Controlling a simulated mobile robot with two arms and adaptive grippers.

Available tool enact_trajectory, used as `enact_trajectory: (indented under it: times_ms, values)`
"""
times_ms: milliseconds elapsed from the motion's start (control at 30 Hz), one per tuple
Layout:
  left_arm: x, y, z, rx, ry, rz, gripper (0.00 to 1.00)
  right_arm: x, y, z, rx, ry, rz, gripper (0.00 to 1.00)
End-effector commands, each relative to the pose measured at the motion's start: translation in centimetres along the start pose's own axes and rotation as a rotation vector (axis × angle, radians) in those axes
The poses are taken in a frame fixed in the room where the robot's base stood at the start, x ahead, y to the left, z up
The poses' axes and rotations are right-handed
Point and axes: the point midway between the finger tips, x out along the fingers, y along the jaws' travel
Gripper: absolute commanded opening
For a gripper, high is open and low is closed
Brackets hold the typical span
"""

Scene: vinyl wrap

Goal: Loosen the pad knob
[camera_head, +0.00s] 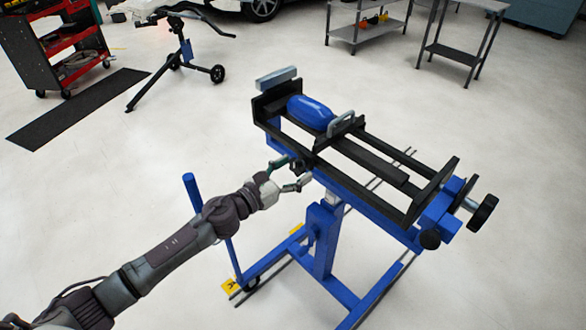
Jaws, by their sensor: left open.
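A blue and black clamping stand (325,215) stands in the middle, with a blue rounded body (310,112) and a grey handle on its upper frame. A small dark knob (297,164) shows on the stand's near side, at the left part of the frame. My left gripper (293,173) is open, its two fingers pointing at this knob, one above it and one below. I cannot tell whether the fingers touch it. A round black knob (430,239) and a larger black end knob (484,212) sit at the stand's right end. My right gripper is not in view.
A blue upright handle (190,182) rises from the stand's base, close beside my left forearm. A red tool cart (62,50), a wheeled stand (186,50) and metal tables (366,18) stand farther back. The floor between is mostly clear.

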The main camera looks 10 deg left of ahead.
Motion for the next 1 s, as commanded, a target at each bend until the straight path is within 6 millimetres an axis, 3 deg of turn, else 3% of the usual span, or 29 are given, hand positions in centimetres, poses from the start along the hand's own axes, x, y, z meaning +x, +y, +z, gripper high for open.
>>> enact_trajectory:
  times_ms: [167, 533, 1000]
  values:
    - [-0.01, 0.00, -0.01, 0.000, 0.000, 0.000, 0.74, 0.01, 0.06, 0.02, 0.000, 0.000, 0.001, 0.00]
    - [-0.04, 0.03, -0.01, 0.000, 0.000, 0.000, 0.15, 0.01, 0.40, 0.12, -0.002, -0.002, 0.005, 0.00]
    - [-0.04, 0.05, 0.08, -0.134, 0.000, 0.002, 0.14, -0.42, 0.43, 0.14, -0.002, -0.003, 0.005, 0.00]
